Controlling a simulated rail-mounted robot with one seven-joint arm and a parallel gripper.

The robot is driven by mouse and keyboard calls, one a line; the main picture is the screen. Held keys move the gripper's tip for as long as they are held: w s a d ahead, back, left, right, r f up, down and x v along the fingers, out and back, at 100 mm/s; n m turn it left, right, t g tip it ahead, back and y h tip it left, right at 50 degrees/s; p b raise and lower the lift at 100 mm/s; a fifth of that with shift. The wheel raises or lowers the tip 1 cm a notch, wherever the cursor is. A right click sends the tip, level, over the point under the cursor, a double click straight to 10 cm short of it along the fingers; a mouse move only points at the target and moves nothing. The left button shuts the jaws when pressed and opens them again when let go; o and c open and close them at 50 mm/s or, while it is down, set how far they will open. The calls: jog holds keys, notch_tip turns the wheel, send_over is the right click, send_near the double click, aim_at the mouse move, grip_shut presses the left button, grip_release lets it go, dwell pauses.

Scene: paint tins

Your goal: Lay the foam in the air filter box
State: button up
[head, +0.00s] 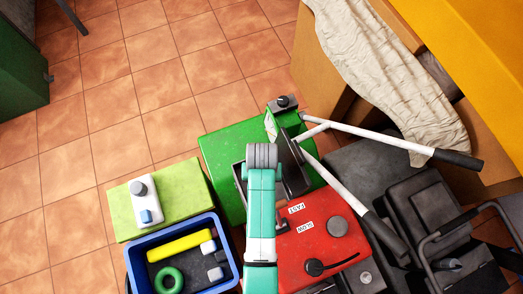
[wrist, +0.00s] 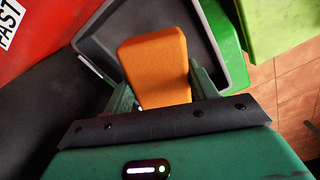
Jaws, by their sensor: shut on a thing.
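The foam is an orange block (wrist: 155,65) in the wrist view. My gripper (wrist: 162,84) is shut on it, with a green finger on each side. The air filter box (wrist: 222,52) is a dark grey open tray behind the foam in that view. The foam overlaps the box opening; I cannot tell how high it is above the floor of the box. In the head view the box (head: 239,173) shows only as a dark edge beside my teal arm. My gripper and the foam are hidden there under the arm.
The box sits on a green housing (head: 221,150), with a dark upright flap (head: 293,168) beside it. A red panel (head: 318,240) with knobs and white handlebars (head: 375,140) lie to the right. A blue crate (head: 135,268) and lime block (head: 188,187) stand left.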

notch_tip(320, 180, down, 5)
jog(key=shift+f+b, duration=0.1)
jog(key=shift+b, duration=0.7)
jog(key=o, duration=0.9)
jog(key=shift+o, duration=0.2)
notch_tip(320, 180, up, 12)
jog(key=p, duration=0.4)
jog(key=shift+r, duration=0.2)
